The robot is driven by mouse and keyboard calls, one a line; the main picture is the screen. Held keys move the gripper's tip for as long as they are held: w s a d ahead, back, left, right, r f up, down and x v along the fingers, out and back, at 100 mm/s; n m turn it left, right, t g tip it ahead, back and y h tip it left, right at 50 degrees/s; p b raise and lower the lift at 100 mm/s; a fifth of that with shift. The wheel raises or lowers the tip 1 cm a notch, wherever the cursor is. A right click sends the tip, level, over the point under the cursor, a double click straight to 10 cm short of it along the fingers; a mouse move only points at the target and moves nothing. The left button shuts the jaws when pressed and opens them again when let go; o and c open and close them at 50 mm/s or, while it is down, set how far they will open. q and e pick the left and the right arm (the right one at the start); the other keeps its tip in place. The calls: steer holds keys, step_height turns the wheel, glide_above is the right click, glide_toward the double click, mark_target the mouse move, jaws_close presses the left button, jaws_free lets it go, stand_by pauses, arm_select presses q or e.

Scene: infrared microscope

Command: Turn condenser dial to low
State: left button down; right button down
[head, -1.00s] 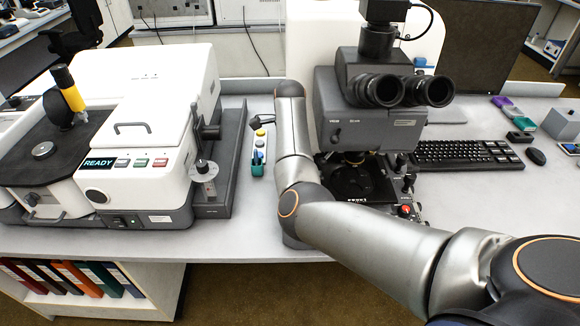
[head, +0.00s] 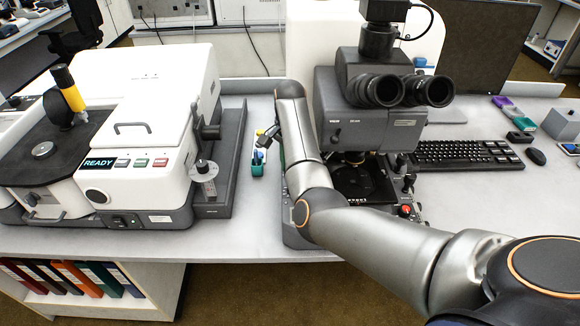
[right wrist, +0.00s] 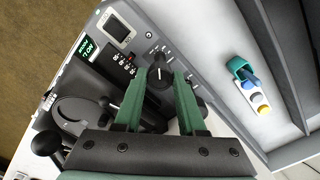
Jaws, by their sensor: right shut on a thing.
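In the right wrist view, a black dial (right wrist: 160,74) with a white pointer line stands on the microscope's grey side panel (right wrist: 182,68). My right gripper (right wrist: 159,80) has its two green fingers on either side of this dial, shut on it. The small labels by the dial are too small to read, so I cannot tell its setting. In the head view, the grey microscope (head: 345,110) with its black eyepieces stands behind my right arm, which hides the dial and the right gripper there. My left gripper is not in view.
A white instrument with a READY display (head: 99,163) stands at the left. A keyboard (head: 465,154) lies at the right.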

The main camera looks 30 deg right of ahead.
steer(key=shift+n, duration=1.3)
steer(key=shift+r+n, duration=0.1)
steer(key=shift+n, duration=0.2)
steer(key=c, duration=0.5)
jaws_free()
step_height(320, 180, up, 12)
steer(key=shift+r, duration=0.2)
